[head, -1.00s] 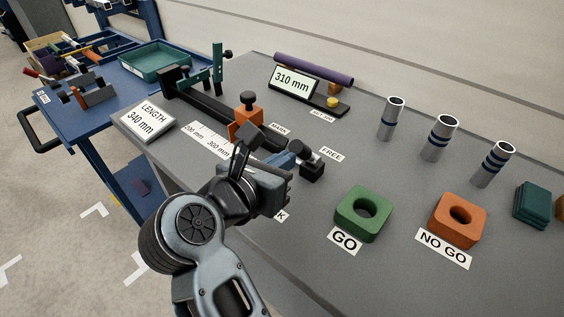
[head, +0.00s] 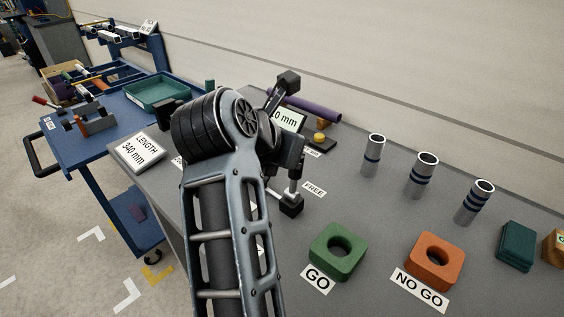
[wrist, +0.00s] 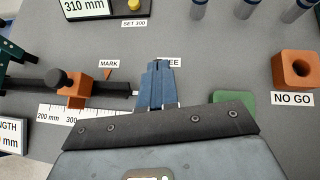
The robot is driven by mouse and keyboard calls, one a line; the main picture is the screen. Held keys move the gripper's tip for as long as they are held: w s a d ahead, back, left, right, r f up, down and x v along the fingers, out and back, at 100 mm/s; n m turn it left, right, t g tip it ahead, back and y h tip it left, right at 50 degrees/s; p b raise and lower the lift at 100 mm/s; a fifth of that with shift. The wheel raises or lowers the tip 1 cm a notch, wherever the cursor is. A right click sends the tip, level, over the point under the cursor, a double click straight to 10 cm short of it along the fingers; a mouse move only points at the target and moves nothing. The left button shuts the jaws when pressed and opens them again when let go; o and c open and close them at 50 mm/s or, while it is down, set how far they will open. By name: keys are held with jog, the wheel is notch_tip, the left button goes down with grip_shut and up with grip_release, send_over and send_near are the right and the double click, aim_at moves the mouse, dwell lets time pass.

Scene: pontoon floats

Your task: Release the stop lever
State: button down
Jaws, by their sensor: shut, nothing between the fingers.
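The stop lever's black block (head: 291,205) stands just left of the FREE label (head: 314,189) in the head view. My arm and gripper cover much of the area around it, so I cannot tell the lever's angle. My gripper (head: 294,184) is close above the block; I cannot tell whether it touches. In the wrist view my blue gripper fingers (wrist: 158,68) are together with nothing between them. They hide part of the FREE label (wrist: 175,62), and the lever is hidden there. The lettering of the lower label is covered by my arm.
A green GO ring block (head: 338,251) and an orange NO GO block (head: 434,262) lie to the right. Several metal tubes stand behind them. In the wrist view an orange slider (wrist: 77,90) sits on a dark rail at left. A 310 mm display (wrist: 86,7) is behind.

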jog(key=shift+w+d+r+g, duration=0.1)
jog(key=shift+w+d+g, duration=0.2)
jog(key=shift+w+d, duration=0.75)
jog(key=shift+w+g+y, duration=0.3)
jog(key=shift+w+y, duration=0.05)
jog(key=shift+y, duration=0.05)
jog(key=shift+w+d+f, duration=0.25)
jog(key=shift+w+d, duration=0.3)
jog(key=shift+w, duration=0.05)
jog(key=shift+d+f, duration=0.1)
jog(key=shift+f, duration=0.05)
